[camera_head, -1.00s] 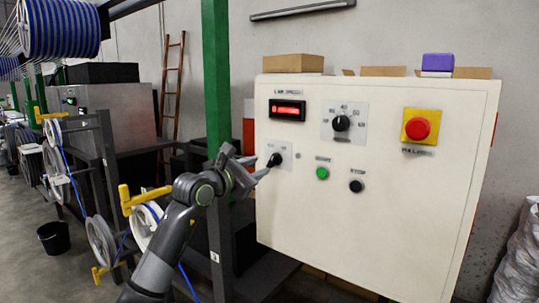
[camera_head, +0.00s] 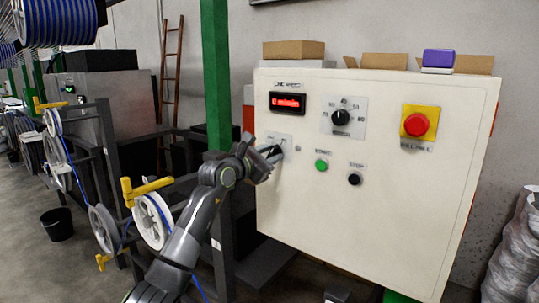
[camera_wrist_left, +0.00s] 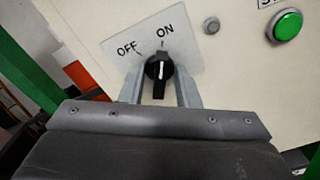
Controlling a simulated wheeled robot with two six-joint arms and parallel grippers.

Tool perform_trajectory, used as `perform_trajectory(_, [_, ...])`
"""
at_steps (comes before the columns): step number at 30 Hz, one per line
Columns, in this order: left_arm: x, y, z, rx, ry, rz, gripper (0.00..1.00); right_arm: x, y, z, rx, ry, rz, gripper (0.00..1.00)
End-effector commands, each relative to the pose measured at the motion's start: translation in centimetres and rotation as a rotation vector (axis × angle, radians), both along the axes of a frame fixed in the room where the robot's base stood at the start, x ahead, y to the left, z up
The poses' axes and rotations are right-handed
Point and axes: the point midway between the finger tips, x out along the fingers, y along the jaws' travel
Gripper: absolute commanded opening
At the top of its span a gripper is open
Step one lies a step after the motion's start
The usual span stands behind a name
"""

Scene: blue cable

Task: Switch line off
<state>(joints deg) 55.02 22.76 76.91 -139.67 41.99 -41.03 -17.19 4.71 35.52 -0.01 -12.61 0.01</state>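The black line switch knob (camera_wrist_left: 160,77) sits on a plate marked OFF on the left and ON on the right. Its white pointer line points up, toward the ON mark. In the head view the switch plate (camera_head: 284,141) shows at the left of the cream control panel (camera_head: 400,220), and the fingers partly hide the knob. My left gripper (camera_head: 274,155) is at the knob, with one finger on each side of it in the left wrist view (camera_wrist_left: 160,88). The fingers look open, with small gaps to the knob's handle. My right gripper is not seen.
The panel also has a lit red display (camera_head: 287,103), a speed dial (camera_head: 340,117), a green button (camera_head: 321,165), a black button (camera_head: 354,179) and a red emergency button (camera_head: 416,125). A green post (camera_head: 216,80) stands left of the panel. Cable reels (camera_head: 152,221) stand further left.

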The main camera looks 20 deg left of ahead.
Motion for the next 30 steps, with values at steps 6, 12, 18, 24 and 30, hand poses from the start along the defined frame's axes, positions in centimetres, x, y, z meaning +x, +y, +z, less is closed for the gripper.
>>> perform_trajectory(6, [-0.01, 0.00, -0.04, -0.003, 0.003, 0.000, 0.06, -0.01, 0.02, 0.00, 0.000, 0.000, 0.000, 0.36])
perform_trajectory(12, [-0.01, 0.02, -0.06, -0.043, 0.017, 0.000, 0.06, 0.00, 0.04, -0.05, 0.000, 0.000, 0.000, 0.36])
perform_trajectory(18, [-0.01, 0.04, -0.07, -0.151, 0.056, 0.000, 0.06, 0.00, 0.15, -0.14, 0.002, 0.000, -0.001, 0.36])
perform_trajectory(24, [0.01, 0.05, -0.04, -0.316, 0.117, 0.000, 0.06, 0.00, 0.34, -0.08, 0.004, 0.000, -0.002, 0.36])
perform_trajectory(30, [0.01, 0.06, 0.02, -0.496, 0.182, 0.000, 0.06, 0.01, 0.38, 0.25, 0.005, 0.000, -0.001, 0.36])
